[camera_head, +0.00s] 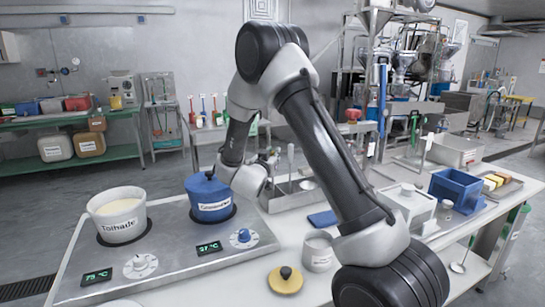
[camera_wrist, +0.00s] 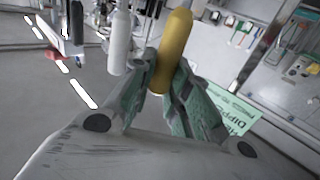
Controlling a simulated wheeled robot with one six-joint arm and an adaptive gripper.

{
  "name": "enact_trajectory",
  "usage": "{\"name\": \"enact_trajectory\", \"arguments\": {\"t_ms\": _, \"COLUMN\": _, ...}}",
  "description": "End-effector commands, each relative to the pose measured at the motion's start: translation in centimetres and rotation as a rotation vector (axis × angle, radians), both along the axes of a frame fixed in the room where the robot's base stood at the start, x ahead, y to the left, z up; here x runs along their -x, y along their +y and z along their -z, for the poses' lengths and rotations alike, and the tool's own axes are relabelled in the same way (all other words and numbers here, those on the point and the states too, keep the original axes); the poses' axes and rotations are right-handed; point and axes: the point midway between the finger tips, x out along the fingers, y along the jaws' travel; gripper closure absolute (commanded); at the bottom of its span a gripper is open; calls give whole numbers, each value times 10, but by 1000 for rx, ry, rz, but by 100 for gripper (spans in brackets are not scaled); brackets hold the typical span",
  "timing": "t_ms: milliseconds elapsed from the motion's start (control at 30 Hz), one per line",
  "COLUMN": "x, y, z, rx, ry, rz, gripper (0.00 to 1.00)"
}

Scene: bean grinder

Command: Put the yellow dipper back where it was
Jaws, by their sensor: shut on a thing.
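In the wrist view, the yellow dipper's handle (camera_wrist: 174,48) stands between the green fingers of my gripper (camera_wrist: 160,92), which is shut on it. A white handle (camera_wrist: 119,42) hangs just left of the yellow one. A pale green label (camera_wrist: 236,108) reading "DIPPER" shows to the right of the fingers. In the head view, my gripper (camera_head: 268,160) is beyond the blue pot, near a metal tray; the yellow dipper cannot be made out there.
A hot plate (camera_head: 180,262) carries a white pot (camera_head: 120,226) and a lidded blue pot (camera_head: 210,211). A white cup (camera_head: 318,260), a yellow lid (camera_head: 285,282) and a blue pad (camera_head: 323,219) lie near my arm. A blue box (camera_head: 457,190) stands at right.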

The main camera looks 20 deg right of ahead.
Motion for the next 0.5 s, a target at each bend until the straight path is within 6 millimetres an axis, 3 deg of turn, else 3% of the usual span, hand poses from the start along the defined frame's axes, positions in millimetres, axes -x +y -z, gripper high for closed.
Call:
{"name": "enact_trajectory", "arguments": {"t_ms": 267, "x": 0, "y": 0, "z": 1, "rx": 1, "ry": -1, "rz": 0, "gripper": 100}}
{"name": "enact_trajectory", "arguments": {"t_ms": 300, "x": 0, "y": 0, "z": 2, "rx": 1, "ry": -1, "rz": 0, "gripper": 79}}
{"name": "enact_trajectory", "arguments": {"t_ms": 400, "x": 0, "y": 0, "z": 1, "rx": 0, "ry": -1, "rz": 0, "gripper": 61}}
{"name": "enact_trajectory", "arguments": {"t_ms": 500, "x": 0, "y": 0, "z": 1, "rx": 0, "ry": -1, "rz": 0, "gripper": 61}}
